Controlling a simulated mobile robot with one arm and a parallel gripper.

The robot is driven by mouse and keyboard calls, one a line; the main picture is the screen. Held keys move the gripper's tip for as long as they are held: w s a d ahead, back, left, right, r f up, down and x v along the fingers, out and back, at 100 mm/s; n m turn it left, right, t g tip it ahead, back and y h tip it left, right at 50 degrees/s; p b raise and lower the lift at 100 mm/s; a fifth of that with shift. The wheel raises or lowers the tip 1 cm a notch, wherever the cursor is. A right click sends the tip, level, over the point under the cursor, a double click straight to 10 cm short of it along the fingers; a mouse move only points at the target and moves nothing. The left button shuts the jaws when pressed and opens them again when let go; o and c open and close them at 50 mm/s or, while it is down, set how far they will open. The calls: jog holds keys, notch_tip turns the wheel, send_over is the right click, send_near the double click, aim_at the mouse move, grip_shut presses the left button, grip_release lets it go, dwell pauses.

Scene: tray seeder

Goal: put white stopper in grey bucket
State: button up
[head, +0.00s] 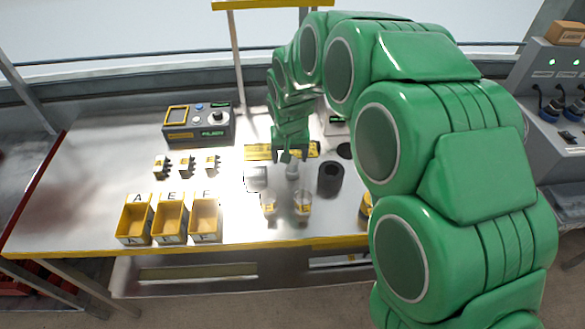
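My gripper (290,156) points down above the middle of the steel table. It is small here, and I cannot tell whether its fingers are open or shut. A small pale thing (292,171) is right below the fingertips; it may be the white stopper, but I cannot tell whether it is held. A light grey container (256,178), likely the grey bucket, stands just left of the gripper; its outline is washed out by glare and its inside is not clear.
Two clear bottles with yellow labels (302,205) (268,205) stand in front of the gripper. A black cylinder (331,179) stands to its right. Yellow bins (134,220), small blocks (187,165) and a control box (198,124) are left. The table (90,180) is clear at far left.

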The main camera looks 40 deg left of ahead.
aim_at(293, 159)
jog(key=shift+w+a+f, duration=0.1)
jog(key=shift+w+f, duration=0.15)
jog(key=shift+f, duration=0.8)
jog(key=shift+w+d+f, duration=0.1)
jog(key=shift+w+f, duration=0.1)
jog(key=shift+f, duration=0.8)
jog(key=shift+w+a+f, duration=0.1)
jog(key=shift+w+f, duration=0.15)
jog(key=shift+f, duration=0.8)
jog(key=shift+c, duration=0.2)
jog(key=c, duration=1.2)
jog(key=shift+r, duration=0.4)
notch_tip(293, 159, up, 2)
jog(key=shift+w+r, duration=0.1)
jog(key=s+d+r, duration=0.8)
jog(key=d+r, duration=0.2)
jog(key=d, duration=0.1)
jog(key=shift+s, duration=0.35)
